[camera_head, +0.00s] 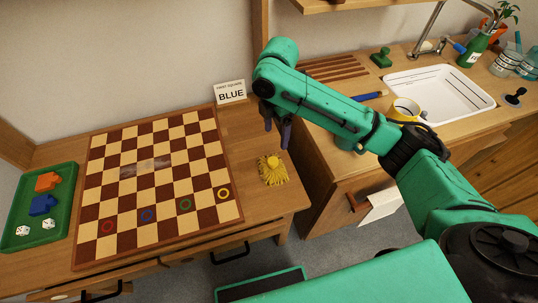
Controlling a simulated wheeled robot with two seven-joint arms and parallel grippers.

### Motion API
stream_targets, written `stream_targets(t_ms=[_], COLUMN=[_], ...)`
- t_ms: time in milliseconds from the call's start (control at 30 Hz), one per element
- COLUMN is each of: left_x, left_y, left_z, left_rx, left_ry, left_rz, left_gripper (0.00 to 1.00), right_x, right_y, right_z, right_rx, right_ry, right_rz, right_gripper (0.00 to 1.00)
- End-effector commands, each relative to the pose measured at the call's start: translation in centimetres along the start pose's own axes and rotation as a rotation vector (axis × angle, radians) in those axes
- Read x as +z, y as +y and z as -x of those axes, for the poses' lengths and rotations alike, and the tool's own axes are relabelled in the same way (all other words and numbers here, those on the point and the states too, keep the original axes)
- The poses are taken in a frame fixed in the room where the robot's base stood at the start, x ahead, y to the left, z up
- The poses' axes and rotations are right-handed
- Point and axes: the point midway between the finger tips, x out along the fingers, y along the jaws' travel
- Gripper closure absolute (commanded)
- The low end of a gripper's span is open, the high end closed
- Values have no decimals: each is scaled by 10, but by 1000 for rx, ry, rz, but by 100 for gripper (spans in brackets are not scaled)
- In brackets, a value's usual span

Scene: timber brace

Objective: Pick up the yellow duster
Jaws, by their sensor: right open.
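The yellow duster (273,170) lies on the wooden desk, right of the chessboard and near the desk's right edge. It has a round knob on top and a fringe spread around it. My right gripper (276,146) hangs down just behind and above the duster, with its dark fingers apart and nothing seen between them. Whether the fingertips touch the duster is hard to tell; they look apart from it. My left gripper is not in view.
A chessboard (160,185) with a grey smudge and coloured rings fills the desk's middle. A green tray (72,183) with blocks and dice is at left. A "BLUE" sign (230,92) stands behind. A counter with a white sink (440,92) and yellow mug (404,108) is at right.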

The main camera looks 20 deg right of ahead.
Motion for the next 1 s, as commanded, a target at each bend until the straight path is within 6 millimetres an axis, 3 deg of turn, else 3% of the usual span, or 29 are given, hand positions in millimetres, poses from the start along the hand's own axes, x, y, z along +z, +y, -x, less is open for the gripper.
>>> stream_targets(t_ms=[300, 667, 900, 933, 1000], left_x=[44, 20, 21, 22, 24], left_y=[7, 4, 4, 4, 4], left_z=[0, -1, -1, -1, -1], left_rx=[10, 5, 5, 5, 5], left_ry=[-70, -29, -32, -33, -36], left_rz=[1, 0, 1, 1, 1], left_gripper=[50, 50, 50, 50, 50], right_x=[0, -5, -5, -5, -5], right_y=[0, 4, 4, 4, 4], right_z=[-77, -133, -139, -138, -138], right_rx=[-3, -1, 1, 1, 1], right_ry=[1, -1, -1, -1, -1], right_rz=[-1, -1, 0, 0, 0], right_gripper=[21, 21, 21, 29, 56])
